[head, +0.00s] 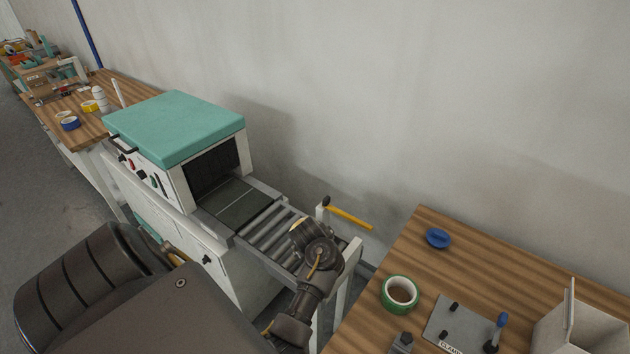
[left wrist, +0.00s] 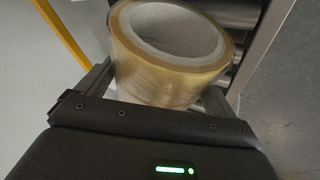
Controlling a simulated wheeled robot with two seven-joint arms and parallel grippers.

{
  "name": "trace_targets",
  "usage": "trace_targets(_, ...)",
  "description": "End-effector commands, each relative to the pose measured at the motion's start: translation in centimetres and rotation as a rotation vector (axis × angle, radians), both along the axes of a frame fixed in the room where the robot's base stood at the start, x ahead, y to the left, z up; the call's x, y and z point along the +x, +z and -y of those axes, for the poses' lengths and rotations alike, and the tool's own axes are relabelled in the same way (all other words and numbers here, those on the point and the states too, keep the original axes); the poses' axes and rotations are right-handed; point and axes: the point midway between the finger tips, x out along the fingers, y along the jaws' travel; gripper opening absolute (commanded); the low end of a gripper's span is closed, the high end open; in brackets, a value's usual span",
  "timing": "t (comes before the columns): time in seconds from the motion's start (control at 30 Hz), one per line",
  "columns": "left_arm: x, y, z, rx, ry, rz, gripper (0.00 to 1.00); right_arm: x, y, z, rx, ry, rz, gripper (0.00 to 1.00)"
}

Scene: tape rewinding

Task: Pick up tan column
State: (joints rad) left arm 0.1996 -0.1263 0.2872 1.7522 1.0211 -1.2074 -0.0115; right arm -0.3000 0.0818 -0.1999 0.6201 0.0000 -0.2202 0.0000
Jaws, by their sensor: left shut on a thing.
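The tan column (left wrist: 160,75) is a hollow, tape-like tan roll with a pale inner ring, seen large in the left wrist view. My left gripper (left wrist: 155,92) has one finger on each side of it and is shut on it. In the head view my left gripper is over the outer end of the roller conveyor, and its wrist hides most of the column; only a small tan edge (head: 297,225) shows. I cannot tell whether the column touches the rollers. My right gripper is not in view.
The roller conveyor (head: 270,234) leads out of a teal-topped machine (head: 180,125). A yellow bar (head: 351,218) sticks out behind its end. On the wooden table (head: 480,257) at right are a green tape roll (head: 388,303), a blue piece (head: 438,238), a clamp plate (head: 455,325) and a box.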

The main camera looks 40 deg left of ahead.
Motion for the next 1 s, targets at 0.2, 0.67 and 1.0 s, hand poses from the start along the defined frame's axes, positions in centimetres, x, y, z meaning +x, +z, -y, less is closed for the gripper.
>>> trace_targets(0.2,0.1,5.4,-0.1,0.004,0.001,0.004,0.53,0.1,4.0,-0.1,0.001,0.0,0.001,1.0)
trace_targets(0.67,0.1,8.3,-0.1,0.001,0.001,0.004,0.53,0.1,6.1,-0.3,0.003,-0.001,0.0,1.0)
trace_targets(1.0,0.1,8.2,-0.1,0.002,0.0,0.002,0.53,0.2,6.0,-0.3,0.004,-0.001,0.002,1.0)
